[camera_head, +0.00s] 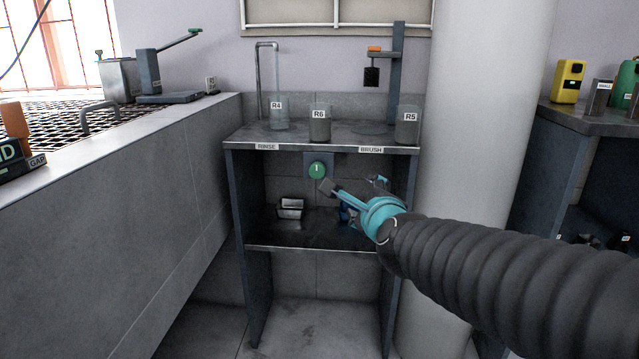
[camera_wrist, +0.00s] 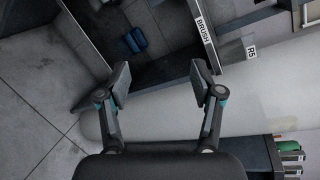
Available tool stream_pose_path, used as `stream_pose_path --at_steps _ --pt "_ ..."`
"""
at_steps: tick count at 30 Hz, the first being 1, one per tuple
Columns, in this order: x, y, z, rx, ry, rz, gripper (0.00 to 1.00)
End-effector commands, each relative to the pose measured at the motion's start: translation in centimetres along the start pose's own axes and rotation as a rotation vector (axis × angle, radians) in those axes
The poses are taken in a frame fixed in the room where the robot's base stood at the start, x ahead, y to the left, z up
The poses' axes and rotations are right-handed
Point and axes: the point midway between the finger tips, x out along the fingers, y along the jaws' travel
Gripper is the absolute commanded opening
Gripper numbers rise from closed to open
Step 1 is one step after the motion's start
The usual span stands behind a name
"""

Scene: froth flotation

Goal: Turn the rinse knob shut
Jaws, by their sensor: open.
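A round green knob (camera_head: 317,170) with a pale upright mark sits on a grey plate under the bench top, between the RINSE label (camera_head: 266,147) and the BRUSH label (camera_head: 371,150). I take it as the rinse knob. A bent metal pipe (camera_head: 259,80) rises above the RINSE side. My gripper (camera_head: 353,185) is open and empty in front of the bench, right of the knob and a little lower; one finger appears close to the knob, but I cannot tell the depth gap. In the wrist view my open gripper (camera_wrist: 160,82) has nothing between its fingers, and the knob does not show.
Beakers R4 (camera_head: 278,115), R6 (camera_head: 320,124) and R5 (camera_head: 407,125) stand on the bench top (camera_head: 350,134). The lower shelf (camera_head: 280,240) holds a metal tray (camera_head: 291,208) and a blue item (camera_wrist: 135,40). A thick white column (camera_head: 480,120) stands close on the right.

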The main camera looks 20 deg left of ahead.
Motion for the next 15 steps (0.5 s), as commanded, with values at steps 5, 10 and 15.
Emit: stream_pose_path --at_steps 5,10,15 --pt "5.0 3.0 4.5 0.480 -0.042 -0.140 0.66" --pt "7.0 4.9 6.7 0.783 -0.067 -0.236 0.66" --pt "7.7 5.6 7.5 0.906 -0.080 -0.277 0.66"
